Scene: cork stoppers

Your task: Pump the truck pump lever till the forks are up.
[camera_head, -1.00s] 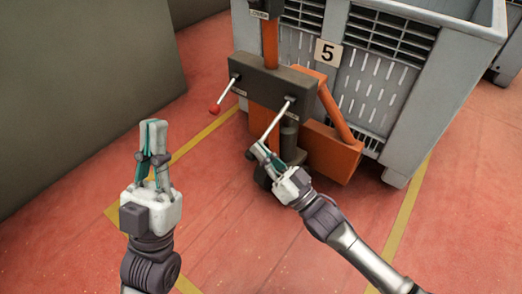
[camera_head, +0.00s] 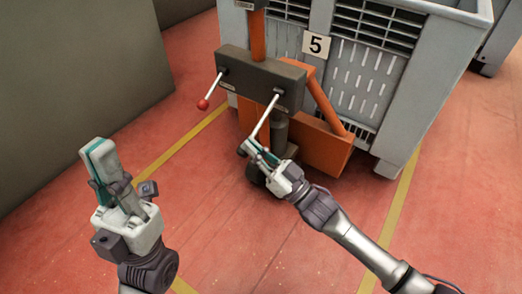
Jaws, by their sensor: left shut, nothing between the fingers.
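The truck (camera_head: 290,75) is orange, with a dark box carrying two pale levers. The left lever (camera_head: 212,90) ends in a red ball and hangs down to the left, free. The right lever (camera_head: 265,117) slopes down to my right gripper (camera_head: 251,147), whose fingers close around its lower end and hide its knob. The labels are too small to read, so I cannot tell by them which is the pump lever. My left gripper (camera_head: 98,152) is shut and empty at the left, well away from the levers. The forks are hidden.
A large grey crate (camera_head: 375,85) marked 5 stands behind the truck. A grey-green block (camera_head: 80,75) fills the upper left. The red floor with yellow lines (camera_head: 400,205) is clear in front. Another grey crate (camera_head: 495,50) is at the far right.

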